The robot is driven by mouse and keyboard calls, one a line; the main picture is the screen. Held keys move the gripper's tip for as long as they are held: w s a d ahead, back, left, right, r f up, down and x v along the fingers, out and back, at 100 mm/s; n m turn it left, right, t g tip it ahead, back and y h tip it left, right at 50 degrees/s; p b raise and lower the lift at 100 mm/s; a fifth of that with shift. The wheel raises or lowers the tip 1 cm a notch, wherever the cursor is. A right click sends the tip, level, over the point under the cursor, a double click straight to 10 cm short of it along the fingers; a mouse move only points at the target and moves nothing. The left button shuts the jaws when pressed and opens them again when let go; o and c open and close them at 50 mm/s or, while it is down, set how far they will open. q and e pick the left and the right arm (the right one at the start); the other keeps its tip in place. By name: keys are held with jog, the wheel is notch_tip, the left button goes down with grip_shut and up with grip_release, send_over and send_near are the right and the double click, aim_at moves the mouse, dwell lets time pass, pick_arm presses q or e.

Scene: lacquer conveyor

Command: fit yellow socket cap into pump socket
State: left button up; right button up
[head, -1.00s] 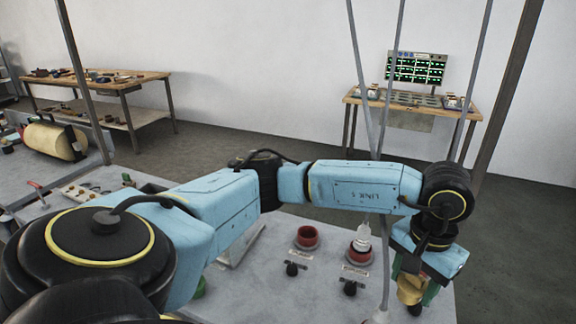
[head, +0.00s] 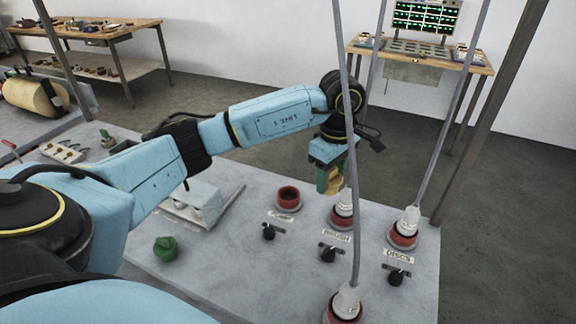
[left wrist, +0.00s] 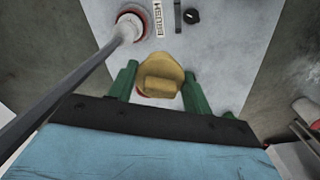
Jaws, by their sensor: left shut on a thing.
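The yellow socket cap (head: 335,184) is between the green fingers of my left gripper (head: 328,182), above the panel and behind the plugged sockets. In the left wrist view the cap (left wrist: 160,75) sits between the two green fingers of the left gripper (left wrist: 158,84), which is shut on it. A sliver of red shows beside the cap; most of what lies under it is hidden. The open red socket (head: 288,197) stands to the left of and slightly below the gripper in the head view, with nothing in it. Its label is too small to read. My right gripper is not in view.
Black knobs (head: 268,232) sit before the sockets. The BRUSH cable passes close to the gripper.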

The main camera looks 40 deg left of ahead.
pick_arm(q)
jog(key=a+f+n, duration=0.2)
jog(key=a+n, duration=0.4)
jog(key=n, duration=0.5)
jog(key=w+a+f+n+b, duration=0.1)
jog(key=a+f+n, duration=0.1)
jog(key=a+n, duration=0.5)
jog(key=n, duration=0.4)
jog(key=shift+a+f, duration=0.25)
jog(key=shift+f, duration=0.15)
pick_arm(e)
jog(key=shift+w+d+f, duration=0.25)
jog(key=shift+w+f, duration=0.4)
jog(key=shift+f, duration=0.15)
pick_arm(q)
jog(key=shift+w, duration=0.15)
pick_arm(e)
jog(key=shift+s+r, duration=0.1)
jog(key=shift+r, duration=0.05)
pick_arm(q)
jog(key=shift+f+b, duration=1.4)
jog(key=shift+f, duration=1.05)
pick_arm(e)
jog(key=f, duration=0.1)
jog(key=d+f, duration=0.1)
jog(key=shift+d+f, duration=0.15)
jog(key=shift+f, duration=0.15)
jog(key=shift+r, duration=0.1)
